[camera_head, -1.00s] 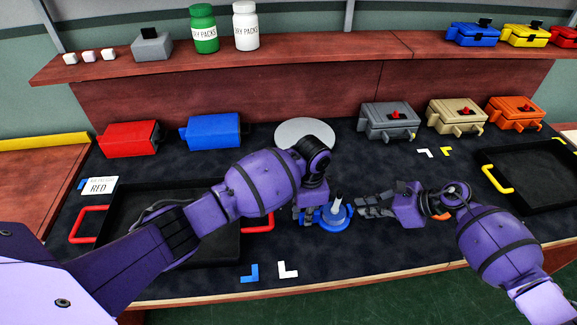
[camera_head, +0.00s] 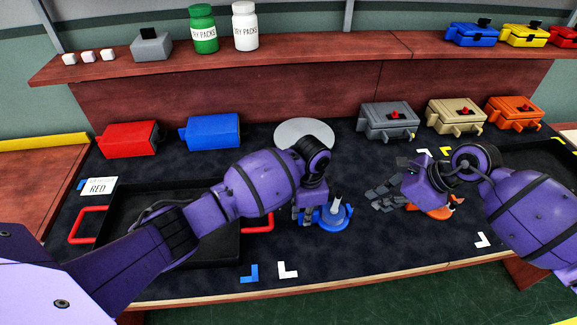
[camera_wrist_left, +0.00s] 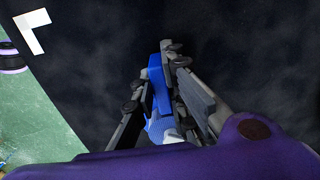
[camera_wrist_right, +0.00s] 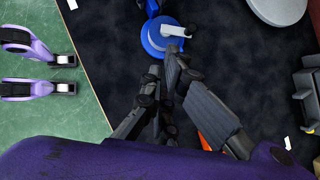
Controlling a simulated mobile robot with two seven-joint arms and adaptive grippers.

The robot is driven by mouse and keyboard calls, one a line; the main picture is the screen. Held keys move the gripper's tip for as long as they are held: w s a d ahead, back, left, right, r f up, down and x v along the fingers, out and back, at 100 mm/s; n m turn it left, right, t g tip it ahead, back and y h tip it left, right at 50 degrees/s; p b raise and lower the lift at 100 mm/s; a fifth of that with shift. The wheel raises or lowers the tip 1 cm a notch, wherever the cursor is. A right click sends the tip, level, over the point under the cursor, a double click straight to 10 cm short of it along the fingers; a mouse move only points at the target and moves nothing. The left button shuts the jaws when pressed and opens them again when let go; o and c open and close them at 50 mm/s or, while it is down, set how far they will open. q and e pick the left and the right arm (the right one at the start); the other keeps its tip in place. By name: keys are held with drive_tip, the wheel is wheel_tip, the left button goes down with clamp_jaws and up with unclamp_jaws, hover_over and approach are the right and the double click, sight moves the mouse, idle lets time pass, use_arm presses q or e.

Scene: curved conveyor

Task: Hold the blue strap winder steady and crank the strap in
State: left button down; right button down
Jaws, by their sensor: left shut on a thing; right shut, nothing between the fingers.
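The blue strap winder (camera_head: 330,218) lies on the dark mat near the middle of the bench. A pale grey crank (camera_head: 337,203) stands on it; in the right wrist view the crank (camera_wrist_right: 176,31) points to the right across the round blue body (camera_wrist_right: 158,44). My left gripper (camera_head: 307,214) is shut on the winder's blue handle (camera_wrist_left: 158,90), which sits between its fingers in the left wrist view. My right gripper (camera_head: 380,198) is shut and empty, to the right of the winder and apart from it. I cannot make out the strap.
An orange object (camera_head: 440,212) lies under my right wrist. A black tray with red handles (camera_head: 90,224) is at left. Red (camera_head: 130,139) and blue (camera_head: 212,131) boxes stand behind it. A round grey disc (camera_head: 304,133) lies behind the winder. The mat in front is mostly clear.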

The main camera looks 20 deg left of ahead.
sight(336, 204)
drive_tip(key=f+m, duration=0.1)
drive_tip(key=f, duration=0.2)
drive_tip(key=w+a+f+m+h, duration=0.1)
drive_tip(key=f+m, duration=0.1)
drive_tip(key=f, duration=0.1)
drive_tip(key=a+f+m+t+h, duration=0.1)
drive_tip(key=f, duration=0.2)
drive_tip(key=shift+w+a+m, duration=0.2)
drive_tip(key=shift+w+m, duration=0.05)
drive_tip(key=shift+m, duration=0.05)
drive_tip(key=w+a, duration=0.2)
drive_tip(key=shift+a+r, duration=0.1)
drive_tip(key=shift+a, duration=0.3)
drive_tip(key=shift+w+a, duration=0.15)
drive_tip(key=shift+a, duration=0.1)
